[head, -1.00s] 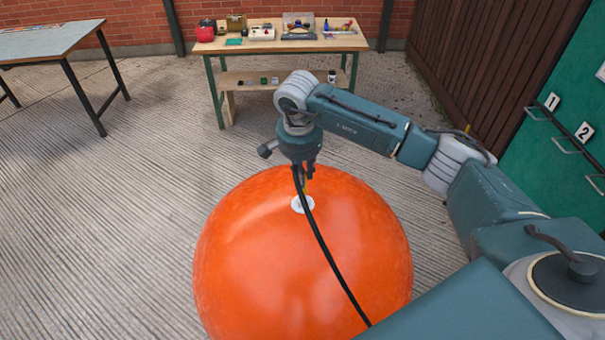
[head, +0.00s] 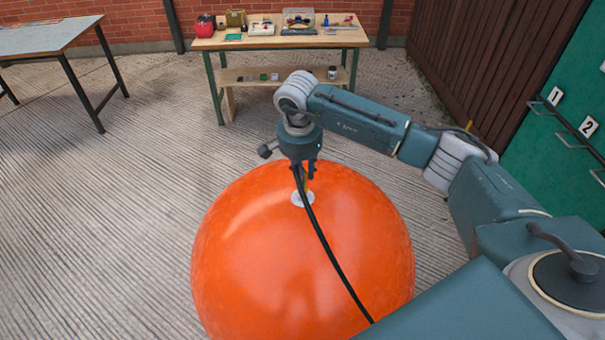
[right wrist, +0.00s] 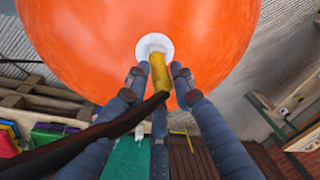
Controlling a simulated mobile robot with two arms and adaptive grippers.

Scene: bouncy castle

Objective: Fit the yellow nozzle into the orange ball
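The large orange ball (head: 270,260) stands on the ground with a white round valve (head: 297,201) on its top. My right gripper (head: 305,174) is just above the valve, pointing down, shut on the yellow nozzle (head: 308,186). In the right wrist view the nozzle (right wrist: 159,72) sits between the fingers, and its tip overlaps the white valve (right wrist: 145,43). I cannot tell whether the tip is inside the valve's hole, as the nozzle covers it. A black hose (head: 325,248) runs from the nozzle down across the ball. My left gripper is not in view.
A wooden workbench (head: 275,41) with tools and boxes stands behind the ball. A grey-topped table (head: 45,38) is at the back left. A green board (head: 560,110) with numbered hooks and a brown fence (head: 480,50) are at the right. The concrete on the left is clear.

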